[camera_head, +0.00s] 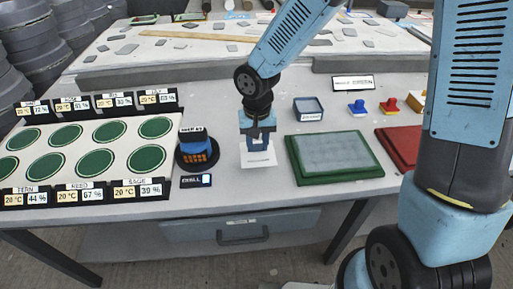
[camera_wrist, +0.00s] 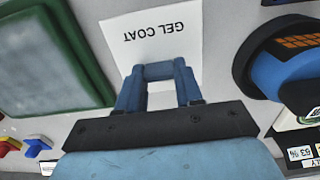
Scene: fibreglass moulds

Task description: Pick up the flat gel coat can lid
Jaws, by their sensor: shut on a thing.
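A white card (camera_head: 258,159) lies on the grey bench below my gripper; in the wrist view the card (camera_wrist: 150,30) reads GEL COAT. My gripper (camera_head: 259,141) points down just above the card, and its blue fingers (camera_wrist: 159,72) stand over the card's edge in the wrist view. The fingers are closed in on something at their tips. The flat can lid is not clearly visible; the fingers hide what they hold. I cannot tell whether it still touches the card.
A dark round stand with a blue device (camera_head: 197,150) is close on the left, beside a board of green discs (camera_head: 96,161). A green-framed panel (camera_head: 290,160) lies close on the right. Behind are a small tray (camera_head: 308,109), a blue stamp (camera_head: 357,107) and a red one (camera_head: 389,106).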

